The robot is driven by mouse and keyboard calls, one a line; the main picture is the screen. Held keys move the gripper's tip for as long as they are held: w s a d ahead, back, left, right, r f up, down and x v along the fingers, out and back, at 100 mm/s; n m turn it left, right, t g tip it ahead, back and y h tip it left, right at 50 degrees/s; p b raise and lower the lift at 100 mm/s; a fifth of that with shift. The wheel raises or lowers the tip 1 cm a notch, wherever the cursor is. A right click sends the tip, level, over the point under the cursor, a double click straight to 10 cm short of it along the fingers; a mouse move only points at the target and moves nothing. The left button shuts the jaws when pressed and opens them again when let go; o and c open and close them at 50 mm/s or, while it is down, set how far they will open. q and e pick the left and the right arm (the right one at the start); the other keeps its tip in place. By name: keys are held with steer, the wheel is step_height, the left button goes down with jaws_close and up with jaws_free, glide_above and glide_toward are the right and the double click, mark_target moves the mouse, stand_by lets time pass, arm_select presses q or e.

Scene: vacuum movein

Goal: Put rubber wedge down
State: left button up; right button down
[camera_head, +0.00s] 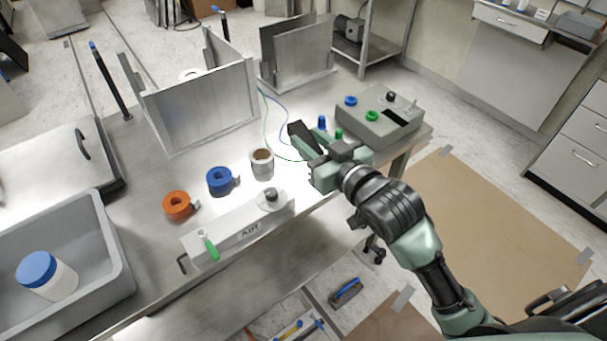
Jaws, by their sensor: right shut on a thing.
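My right gripper (308,151) reaches in from the lower right and is over the front edge of the steel bench (150,165). It is shut on a dark piece that looks like the rubber wedge (299,132), which sticks out at the upper left of the fingers. The gripper hides part of the wedge, and I cannot tell whether the wedge touches the bench. My left gripper is not in view.
Left of the gripper are a cup (262,163), a blue tape roll (220,181), an orange tape roll (177,204) and a white AIR box (240,228). A grey control box (385,125) stands to the right. Metal plates stand behind; a grey bin (118,262) is at left.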

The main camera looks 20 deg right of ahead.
steer(key=shift+n+g+y, duration=0.4)
steer(key=shift+n+y, duration=0.2)
steer(key=w+r, duration=0.1)
steer(key=w+d+r, duration=0.1)
steer(key=w, duration=0.1)
steer(key=w+r, duration=0.1)
steer(key=shift+w+d, duration=0.25)
step_height(320, 180, down, 20)
steer(key=shift+r+p, duration=0.2)
steer(key=shift+p, duration=0.1)
steer(key=shift+f, duration=0.15)
steer(key=c, duration=1)
jaws_free()
